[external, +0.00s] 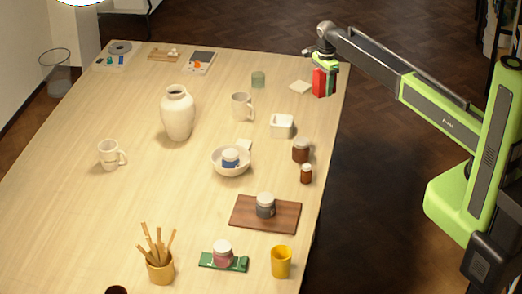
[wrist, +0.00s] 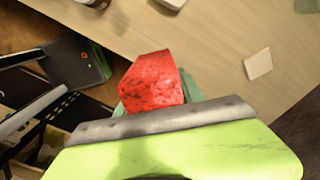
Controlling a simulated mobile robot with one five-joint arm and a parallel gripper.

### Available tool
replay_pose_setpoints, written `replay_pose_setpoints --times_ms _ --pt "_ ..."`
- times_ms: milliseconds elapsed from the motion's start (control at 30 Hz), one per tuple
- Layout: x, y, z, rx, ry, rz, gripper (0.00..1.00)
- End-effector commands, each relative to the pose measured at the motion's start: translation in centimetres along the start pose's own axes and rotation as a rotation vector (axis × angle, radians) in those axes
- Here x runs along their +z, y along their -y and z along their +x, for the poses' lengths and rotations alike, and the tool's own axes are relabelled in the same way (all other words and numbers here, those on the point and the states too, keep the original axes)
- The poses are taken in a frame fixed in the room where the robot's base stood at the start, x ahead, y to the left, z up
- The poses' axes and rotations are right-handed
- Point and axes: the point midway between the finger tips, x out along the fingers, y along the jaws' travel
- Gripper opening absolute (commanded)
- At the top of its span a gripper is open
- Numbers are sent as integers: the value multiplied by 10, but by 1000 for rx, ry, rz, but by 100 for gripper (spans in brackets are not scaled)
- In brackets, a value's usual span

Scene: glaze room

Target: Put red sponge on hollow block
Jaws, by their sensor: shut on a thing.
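My gripper (external: 322,66) is shut on the red sponge (external: 318,83) and holds it near the table's far right edge. In the wrist view the speckled red sponge (wrist: 153,82) sticks out beyond my gripper (wrist: 158,108). Green shows beside and behind it; I cannot tell whether that is finger or sponge. The white hollow block (external: 281,125) stands on the table, nearer the camera and left of my gripper. Part of a white thing, likely this block (wrist: 172,3), shows at the wrist view's top edge.
A pale flat tile (external: 299,86) lies just left of the sponge and also shows in the wrist view (wrist: 258,63). A mug (external: 242,107), a green glass (external: 258,79) and brown jars (external: 301,151) stand around the block.

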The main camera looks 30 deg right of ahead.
Motion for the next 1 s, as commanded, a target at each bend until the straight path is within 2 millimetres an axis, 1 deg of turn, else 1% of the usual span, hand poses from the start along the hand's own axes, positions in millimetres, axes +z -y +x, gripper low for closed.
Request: replay_pose_setpoints --times_ms 33,100,267,367,500,600,700,833,1000 --pt "9 0 -8 0 0 -11 7" --pt "16 -1 -9 0 0 -20 7" --pt "22 1 -4 0 0 -23 7" --pt "37 8 11 0 0 -24 7" --pt "73 22 36 0 0 -24 7" --pt "96 31 51 0 0 -23 7" --pt "114 38 60 0 0 -23 7" --pt "126 41 64 0 0 -21 7" --pt "127 40 66 0 0 -20 7"
